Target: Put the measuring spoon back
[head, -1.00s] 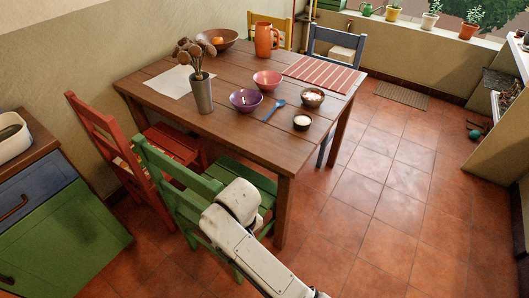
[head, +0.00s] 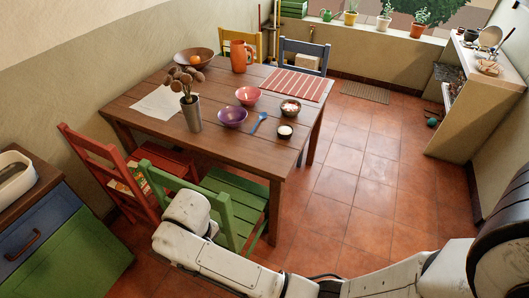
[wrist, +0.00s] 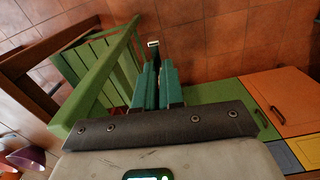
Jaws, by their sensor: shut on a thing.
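In the wrist view my gripper (wrist: 157,76) has its two teal fingers close together on a thin, small thing. A dark piece with a pale metallic end, which I take for the measuring spoon (wrist: 153,44), sticks out past the fingertips. Most of it is hidden between the fingers. It is held in the air above the floor, beside the green chair. In the head view my arm crosses the bottom of the picture, and the gripper and what it holds are not visible there.
A wooden table (head: 160,125) holds bowls, a blue spoon (head: 259,122), a vase (head: 191,112) and an orange jug (head: 239,57). A green chair (head: 236,186) and red chair (head: 104,160) stand close. Cabinets (head: 60,235) are at left. Floor (head: 365,195) right of the table is clear.

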